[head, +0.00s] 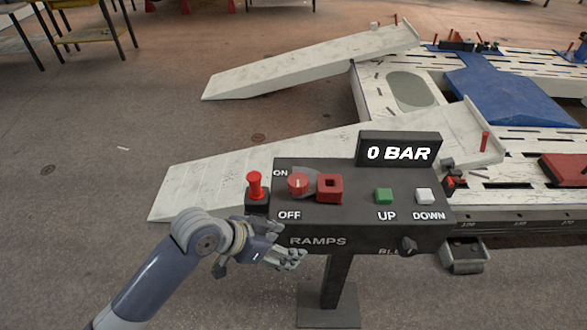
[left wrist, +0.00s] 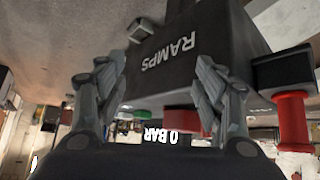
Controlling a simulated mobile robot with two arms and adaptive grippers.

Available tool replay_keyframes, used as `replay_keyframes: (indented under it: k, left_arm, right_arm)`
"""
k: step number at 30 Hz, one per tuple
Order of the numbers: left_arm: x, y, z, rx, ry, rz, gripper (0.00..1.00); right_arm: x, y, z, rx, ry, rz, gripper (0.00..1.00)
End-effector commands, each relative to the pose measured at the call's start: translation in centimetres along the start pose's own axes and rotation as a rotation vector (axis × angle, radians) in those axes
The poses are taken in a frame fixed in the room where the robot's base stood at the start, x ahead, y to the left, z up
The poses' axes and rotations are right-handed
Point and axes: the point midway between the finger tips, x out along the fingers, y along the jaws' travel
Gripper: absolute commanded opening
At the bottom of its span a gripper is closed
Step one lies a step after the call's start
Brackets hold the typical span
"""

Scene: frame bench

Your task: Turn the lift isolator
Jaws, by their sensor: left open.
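The lift isolator, a round red knob (head: 298,184), sits on the dark control box (head: 350,225) between the words ON and OFF. A faint pale mark shows on it; I cannot tell which word it points at. A square red piece with a dark hole (head: 329,188) stands right beside it. My left gripper (head: 289,258) is open and empty, in front of the box's front face and below the knob, apart from it. In the left wrist view, my open fingers (left wrist: 160,68) frame the box's RAMPS face (left wrist: 185,35), seen upside down. My right gripper is out of view.
A red-topped lever (head: 254,186) stands at the box's left end. Green UP (head: 384,196) and white DOWN (head: 425,196) buttons sit to the right, under a display (head: 399,151) reading 0 BAR. White ramps (head: 230,165) and the lift lie behind.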

Motion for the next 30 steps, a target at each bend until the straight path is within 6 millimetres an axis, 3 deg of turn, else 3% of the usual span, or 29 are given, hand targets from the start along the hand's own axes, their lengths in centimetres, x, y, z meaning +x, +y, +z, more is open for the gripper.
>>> replay_keyframes:
  k: [8, 18, 24, 30]
  left_arm:
    - [-1.2, -2.9, -5.0, 0.140, 0.018, 0.067, 0.63]
    - [-4.9, -9.7, -10.4, 0.177, 0.048, 0.072, 0.63]
    - [-6.0, -11.2, -11.7, 0.169, 0.061, 0.068, 0.63]
    - [-4.1, -10.9, -12.0, 0.167, 0.062, 0.072, 0.63]
  right_arm:
    - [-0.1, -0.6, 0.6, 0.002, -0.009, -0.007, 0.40]
    - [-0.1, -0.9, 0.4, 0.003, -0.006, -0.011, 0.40]
    - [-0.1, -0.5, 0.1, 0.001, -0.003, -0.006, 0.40]
    - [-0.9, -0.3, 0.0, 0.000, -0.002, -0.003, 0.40]
